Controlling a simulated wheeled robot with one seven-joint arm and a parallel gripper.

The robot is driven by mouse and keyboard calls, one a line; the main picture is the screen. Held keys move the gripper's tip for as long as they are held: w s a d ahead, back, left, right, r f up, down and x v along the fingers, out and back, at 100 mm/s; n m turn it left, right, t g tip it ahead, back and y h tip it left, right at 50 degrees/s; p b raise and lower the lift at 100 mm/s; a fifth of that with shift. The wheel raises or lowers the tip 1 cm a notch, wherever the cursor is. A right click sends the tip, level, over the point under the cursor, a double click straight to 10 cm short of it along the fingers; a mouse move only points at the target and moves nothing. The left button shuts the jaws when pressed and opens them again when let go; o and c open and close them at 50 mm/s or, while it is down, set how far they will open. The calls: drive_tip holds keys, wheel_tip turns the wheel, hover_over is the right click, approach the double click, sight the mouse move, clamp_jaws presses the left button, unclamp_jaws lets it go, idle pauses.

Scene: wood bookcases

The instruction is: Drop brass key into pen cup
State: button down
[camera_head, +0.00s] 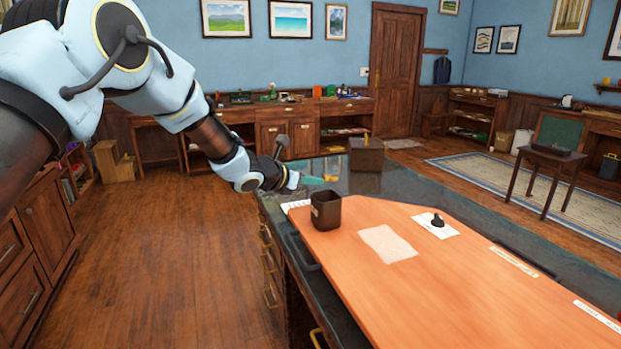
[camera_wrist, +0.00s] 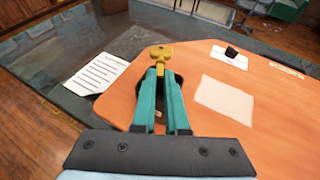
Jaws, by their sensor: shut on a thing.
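My gripper (camera_wrist: 162,78) has teal fingers shut on the brass key (camera_wrist: 160,54), whose yellow head sticks out beyond the fingertips. In the head view my gripper (camera_head: 313,181) is above the far left end of the counter, behind the pen cup. The pen cup (camera_head: 326,213) is a dark, square, open-topped box standing upright on the orange desk mat (camera_head: 440,275), near its far left corner. The key is apart from the cup. In the wrist view a dark shape shows behind the fingers; I cannot tell if it is the cup.
A printed sheet (camera_wrist: 97,73) lies left of the mat. A pale square sheet (camera_head: 388,244) and a card with a black stamp (camera_head: 437,222) lie on the mat. A dark wooden box (camera_head: 366,155) stands farther back on the counter. Wood floor is clear at left.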

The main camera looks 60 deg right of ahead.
wheel_tip(320, 180, down, 4)
drive_tip(key=shift+r+b, duration=0.15)
drive_tip(key=shift+b, duration=0.4)
drive_tip(key=c, duration=0.9)
unclamp_jaws()
drive_tip(key=shift+o, duration=0.2)
drive_tip(key=b+v, duration=0.3)
drive_tip(key=v, duration=0.7)
drive_tip(key=shift+a+b, duration=0.4)
drive_tip(key=shift+r, duration=0.1)
